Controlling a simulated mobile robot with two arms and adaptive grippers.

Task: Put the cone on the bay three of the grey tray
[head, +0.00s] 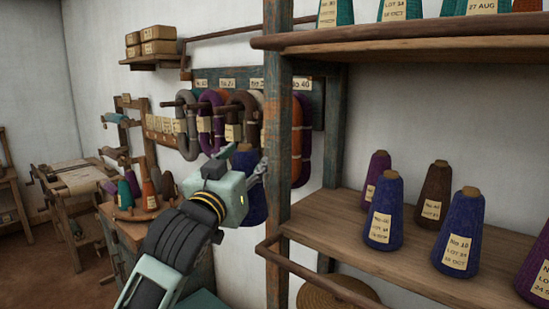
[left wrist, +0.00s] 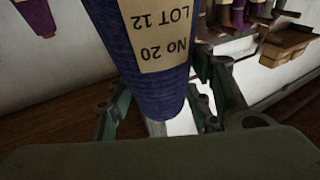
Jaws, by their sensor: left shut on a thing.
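My left gripper (head: 255,172) is shut on a dark blue cone (head: 256,205) of yarn, held beside the shelf's front post. In the left wrist view the cone (left wrist: 135,65) fills the middle, between the fingers, with a pale label reading "No 20, LOT 12", upside down in that picture. In the head view my gripper and arm hide part of the cone. I cannot make out a grey tray or its bays in either view. My right gripper does not show.
A wooden shelf (head: 330,222) on the right holds several labelled blue, brown and purple cones, with a rail along its front. A weathered post (head: 277,120) stands close to my gripper. Yarn hanks (head: 240,115) hang on the back wall. A small cabinet with cones stands at left.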

